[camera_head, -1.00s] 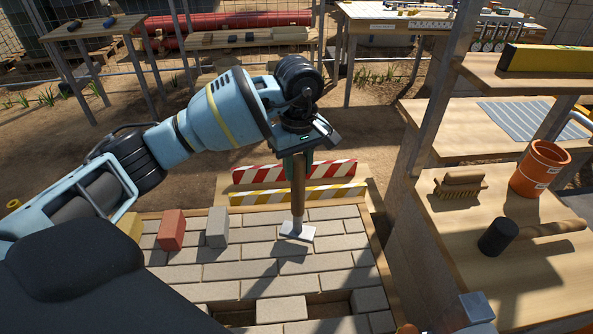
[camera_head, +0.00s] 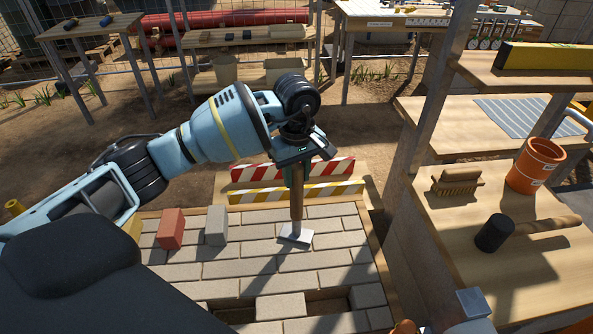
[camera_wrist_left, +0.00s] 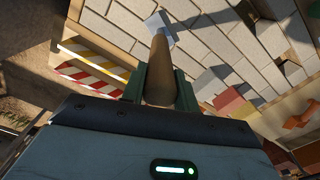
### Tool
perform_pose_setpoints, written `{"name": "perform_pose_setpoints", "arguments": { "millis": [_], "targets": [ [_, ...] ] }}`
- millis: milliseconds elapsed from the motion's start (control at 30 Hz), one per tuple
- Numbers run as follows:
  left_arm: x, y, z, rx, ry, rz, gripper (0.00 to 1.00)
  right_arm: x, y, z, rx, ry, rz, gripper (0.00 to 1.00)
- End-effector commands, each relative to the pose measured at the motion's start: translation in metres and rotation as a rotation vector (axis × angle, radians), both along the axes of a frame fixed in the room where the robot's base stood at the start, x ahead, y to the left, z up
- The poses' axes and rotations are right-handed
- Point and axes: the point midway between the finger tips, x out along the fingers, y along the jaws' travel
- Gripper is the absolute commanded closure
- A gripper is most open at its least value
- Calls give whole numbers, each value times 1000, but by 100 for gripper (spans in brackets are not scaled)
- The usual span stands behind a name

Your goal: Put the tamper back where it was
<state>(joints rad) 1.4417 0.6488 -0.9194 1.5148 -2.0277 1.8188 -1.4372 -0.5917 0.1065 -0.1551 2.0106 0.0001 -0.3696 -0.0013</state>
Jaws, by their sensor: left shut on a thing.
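The tamper (camera_head: 297,206) has a wooden handle and a flat grey metal foot. My left gripper (camera_head: 296,165) is shut around its handle and holds it upright over the paved bed (camera_head: 215,270). The foot is at or just above the pavers; I cannot tell whether it touches. In the left wrist view, the handle (camera_wrist_left: 158,75) sits between the green fingers of the gripper (camera_wrist_left: 160,88), with the foot beyond it.
A red block (camera_head: 171,229) and a grey block (camera_head: 216,226) stand on the pavers to the left. Striped barriers (camera_head: 293,171) lie behind the bed. The bench (camera_head: 480,225) at right holds a brush (camera_head: 457,183), a mallet (camera_head: 497,232) and an orange pot (camera_head: 537,166). The front pavers have a gap.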

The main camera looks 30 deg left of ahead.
Motion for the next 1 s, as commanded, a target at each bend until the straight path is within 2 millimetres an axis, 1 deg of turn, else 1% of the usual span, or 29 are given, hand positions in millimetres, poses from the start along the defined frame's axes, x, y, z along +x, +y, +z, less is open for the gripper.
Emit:
{"name": "perform_pose_setpoints", "arguments": {
  "millis": [33, 100, 133, 267, 300, 533, 667, 767, 867, 1000],
  "targets": [
    [1, 0, 2, -1, -6, 0, 100, -1, 0, -1, 0, 2, 0, 64],
    [1, 0, 0, -1, -6, 0, 100, -1, 0, -2, -1, 3, 0, 64],
    [0, 0, -2, 1, 0, 0, 68, -1, 0, -1, -1, 3, 0, 64],
    [0, 0, -2, 1, -1, 0, 51, -1, 0, -1, -1, 3, 0, 64],
    [0, 0, -2, 1, -1, 0, 48, -1, 0, -1, -1, 3, 0, 64],
    [0, 0, -2, 0, 0, 0, 48, -1, 0, -1, -1, 3, 0, 64],
    [0, 0, 4, 0, -2, 0, 48, 0, 0, 0, -1, 1, 1, 64],
    [1, 0, 16, 1, -3, 0, 48, -1, 0, 0, 0, 1, 0, 64],
    [1, 0, 34, 1, -4, -1, 48, -1, 0, 0, 0, 2, 0, 64],
    [1, 0, 63, 1, -5, 0, 48, -1, 0, -1, 0, 2, 0, 64]
  ]
}}
